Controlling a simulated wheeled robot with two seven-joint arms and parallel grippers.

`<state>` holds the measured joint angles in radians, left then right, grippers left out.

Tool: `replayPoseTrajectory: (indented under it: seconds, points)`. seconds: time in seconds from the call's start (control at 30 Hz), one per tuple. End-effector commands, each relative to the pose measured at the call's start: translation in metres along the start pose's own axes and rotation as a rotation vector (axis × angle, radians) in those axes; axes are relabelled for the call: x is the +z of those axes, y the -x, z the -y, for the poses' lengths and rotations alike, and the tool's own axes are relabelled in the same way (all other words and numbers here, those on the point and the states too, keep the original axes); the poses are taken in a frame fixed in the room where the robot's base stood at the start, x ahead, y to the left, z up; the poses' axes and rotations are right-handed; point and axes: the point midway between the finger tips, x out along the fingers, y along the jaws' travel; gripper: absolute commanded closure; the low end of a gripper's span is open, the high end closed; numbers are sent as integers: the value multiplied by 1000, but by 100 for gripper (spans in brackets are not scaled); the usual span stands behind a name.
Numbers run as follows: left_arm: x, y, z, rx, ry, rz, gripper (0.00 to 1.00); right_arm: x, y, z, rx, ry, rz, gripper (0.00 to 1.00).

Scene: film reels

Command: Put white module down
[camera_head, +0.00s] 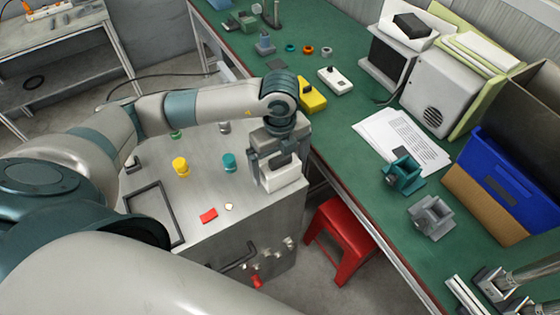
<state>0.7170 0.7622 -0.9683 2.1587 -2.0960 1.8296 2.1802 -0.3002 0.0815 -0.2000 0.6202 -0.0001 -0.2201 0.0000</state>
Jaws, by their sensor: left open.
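The white module (282,179) is a small white block at the right edge of the grey metal cabinet top (205,145). It appears to rest there, though its underside is hard to make out. My left gripper (276,164) points down directly over it, open, with its fingers at the sides of the module's upper part. The gripper partly hides the module's top. Whether the fingers touch it cannot be told. My right gripper is not in view.
A yellow cylinder (181,167), a teal cylinder (229,162), a red piece (208,215) and a dark frame (153,213) are on the cabinet. The green bench (350,185) holds a yellow box (312,96) and another white box (335,80). A red stool (341,238) stands below.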

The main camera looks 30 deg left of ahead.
Motion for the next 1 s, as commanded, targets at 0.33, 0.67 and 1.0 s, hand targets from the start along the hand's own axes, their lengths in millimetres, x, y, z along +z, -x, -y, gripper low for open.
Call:
replayPoseTrajectory:
  seconds: [0.33,0.67,1.0]
  points:
    - [0,16,1,-4,0,0,3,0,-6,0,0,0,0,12]
    - [0,75,2,-8,-3,2,3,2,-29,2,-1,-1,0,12]
    - [0,112,1,-2,0,1,3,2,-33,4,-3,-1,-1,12]
